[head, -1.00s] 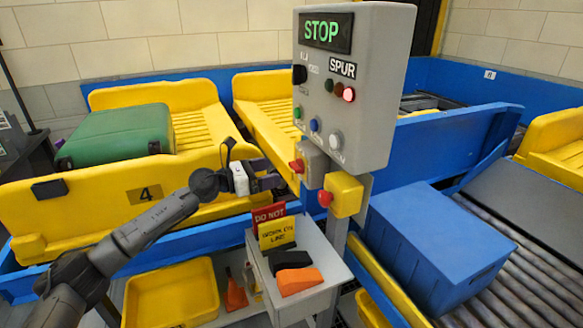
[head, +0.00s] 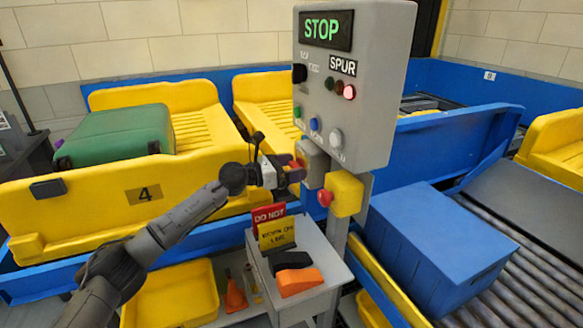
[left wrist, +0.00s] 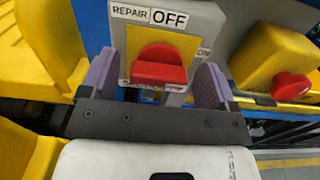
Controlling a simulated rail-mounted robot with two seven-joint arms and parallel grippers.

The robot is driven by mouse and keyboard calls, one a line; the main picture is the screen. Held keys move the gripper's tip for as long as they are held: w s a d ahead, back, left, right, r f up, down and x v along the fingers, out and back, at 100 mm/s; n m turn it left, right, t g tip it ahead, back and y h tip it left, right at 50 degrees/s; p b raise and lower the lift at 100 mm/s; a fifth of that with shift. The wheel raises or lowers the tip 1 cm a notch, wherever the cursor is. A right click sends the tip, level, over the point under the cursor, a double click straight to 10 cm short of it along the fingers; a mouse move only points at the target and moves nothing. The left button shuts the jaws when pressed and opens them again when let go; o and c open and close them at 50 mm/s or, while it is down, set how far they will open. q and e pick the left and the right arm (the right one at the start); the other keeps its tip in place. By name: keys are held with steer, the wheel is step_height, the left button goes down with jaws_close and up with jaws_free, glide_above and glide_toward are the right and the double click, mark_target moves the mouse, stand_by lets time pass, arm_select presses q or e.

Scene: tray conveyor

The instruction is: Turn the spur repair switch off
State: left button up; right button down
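The repair switch is a red knob (left wrist: 160,68) on a grey box, under a label reading REPAIR OFF (left wrist: 168,17). Part of another label shows at its right; which setting the knob points to I cannot tell. In the head view the grey switch box (head: 314,165) sits below the control panel, its knob mostly hidden by my left gripper (head: 293,174). In the left wrist view my left gripper (left wrist: 157,84) is open, with a purple-grey finger on either side of the knob and gaps showing. My right gripper is not in view.
A red mushroom button on a yellow box (head: 346,194) is close to the right of the switch. The panel (head: 375,90) shows STOP and a lit red SPUR lamp. Below stands a cart with signs (head: 274,230). A blue crate (head: 440,235) sits on rollers.

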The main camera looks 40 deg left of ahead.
arm_select(q)
steer(key=c, duration=0.9)
steer(key=shift+o, duration=0.2)
steer(key=shift+r+n+p, duration=0.2)
steer(key=shift+n+p, duration=0.2)
steer(key=shift+p, duration=0.45)
steer(key=n+p, duration=1.2)
steer(key=p, duration=0.3)
steer(key=shift+a, duration=0.15)
steer(key=n+p, duration=0.2)
steer(key=n, duration=0.1)
steer(key=shift+f+p, duration=0.15)
steer(key=shift+p, duration=0.15)
steer(key=shift+f+n+p, duration=0.1)
steer(key=shift+n+p, duration=0.5)
steer(key=shift+n, duration=0.4)
steer(key=shift+f, duration=0.1)
steer(key=o, duration=0.9)
